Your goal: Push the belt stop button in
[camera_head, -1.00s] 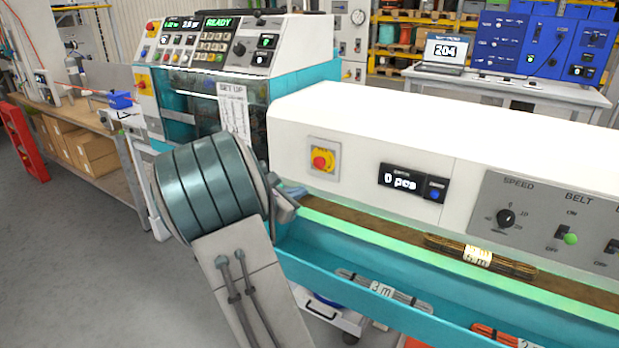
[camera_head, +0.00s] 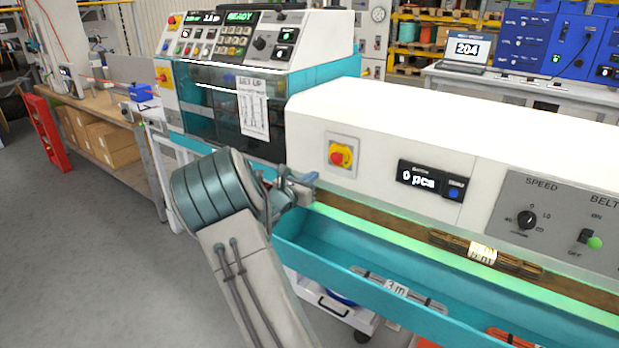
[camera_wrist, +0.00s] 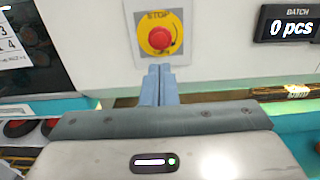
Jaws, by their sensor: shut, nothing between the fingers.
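The belt stop button (camera_head: 340,153) is a red mushroom button on a yellow ring, on a pale square plate on the white front of the belt housing. It also shows in the wrist view (camera_wrist: 160,38), straight above my fingertips, with the word STOP over it. My gripper (camera_head: 312,179) is in front of the housing, just below and left of the button in the head view. In the wrist view my shut fingers (camera_wrist: 158,70) point toward the button's lower edge with nothing between them. I cannot tell how large the gap to the button is.
A batch display reading 0 pcs (camera_head: 418,176) is right of the button, then a speed and belt panel (camera_head: 555,215). Below run the belt with a cable bundle (camera_head: 485,251) and a teal trough (camera_head: 330,252). A machine with a clear cover (camera_head: 225,105) stands at the left.

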